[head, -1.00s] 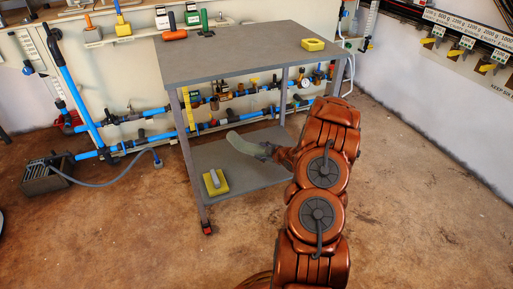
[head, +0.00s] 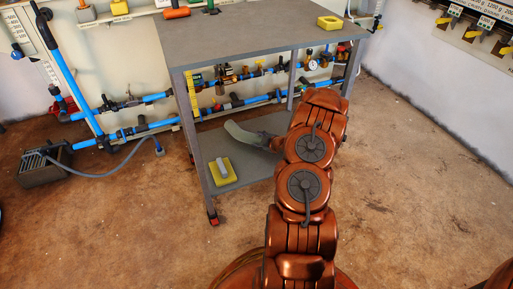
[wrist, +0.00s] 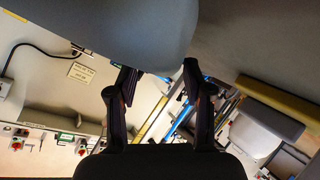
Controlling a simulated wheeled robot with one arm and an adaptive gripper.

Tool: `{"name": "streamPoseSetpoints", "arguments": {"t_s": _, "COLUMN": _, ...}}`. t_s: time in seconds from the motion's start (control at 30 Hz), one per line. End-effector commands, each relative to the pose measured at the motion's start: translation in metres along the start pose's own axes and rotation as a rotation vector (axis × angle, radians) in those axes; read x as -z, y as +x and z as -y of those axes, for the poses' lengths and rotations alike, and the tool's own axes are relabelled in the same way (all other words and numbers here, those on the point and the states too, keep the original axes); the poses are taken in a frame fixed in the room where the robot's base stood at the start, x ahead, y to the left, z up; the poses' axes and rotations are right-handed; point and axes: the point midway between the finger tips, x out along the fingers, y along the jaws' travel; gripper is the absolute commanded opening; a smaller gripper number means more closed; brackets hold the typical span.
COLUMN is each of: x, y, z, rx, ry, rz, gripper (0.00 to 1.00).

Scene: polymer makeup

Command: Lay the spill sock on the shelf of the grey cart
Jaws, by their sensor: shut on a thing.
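The grey cart has a top (head: 250,40) and a lower shelf (head: 262,170). The spill sock (head: 241,133), a curved grey-green roll, is between the top and the shelf, over the shelf's middle to back part. My gripper (head: 274,143), partly hidden by my arm, is shut on the sock's right end. I cannot tell whether the sock touches the shelf. In the wrist view, the sock (wrist: 130,30) fills the upper left in front of my fingers (wrist: 156,85).
A yellow block with a grey handle (head: 222,173) lies on the shelf's front left. A yellow piece (head: 330,22) sits on the cart's top right. Blue pipes (head: 150,127) run along the wall behind. A grey box with a hose (head: 46,166) stands at left. The right floor is clear.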

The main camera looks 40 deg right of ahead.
Motion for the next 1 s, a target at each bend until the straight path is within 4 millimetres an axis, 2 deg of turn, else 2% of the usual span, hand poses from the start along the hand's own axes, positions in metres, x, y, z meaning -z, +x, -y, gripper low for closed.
{"name": "streamPoseSetpoints", "arguments": {"t_s": 0.2, "x": -0.017, "y": 0.014, "z": 0.016, "rx": 0.0, "ry": -0.004, "rz": -0.002, "gripper": 0.0}}
{"name": "streamPoseSetpoints", "arguments": {"t_s": 0.53, "x": -0.016, "y": 0.015, "z": 0.017, "rx": 0.001, "ry": -0.004, "rz": -0.003, "gripper": 0.0}}
{"name": "streamPoseSetpoints", "arguments": {"t_s": 0.57, "x": -0.016, "y": 0.015, "z": 0.017, "rx": 0.001, "ry": -0.004, "rz": -0.003, "gripper": 0.53}}
{"name": "streamPoseSetpoints", "arguments": {"t_s": 0.8, "x": -0.016, "y": 0.015, "z": 0.017, "rx": 0.002, "ry": -0.004, "rz": -0.003, "gripper": 0.77}}
{"name": "streamPoseSetpoints", "arguments": {"t_s": 1.0, "x": -0.016, "y": 0.015, "z": 0.018, "rx": 0.002, "ry": -0.004, "rz": -0.003, "gripper": 0.77}}
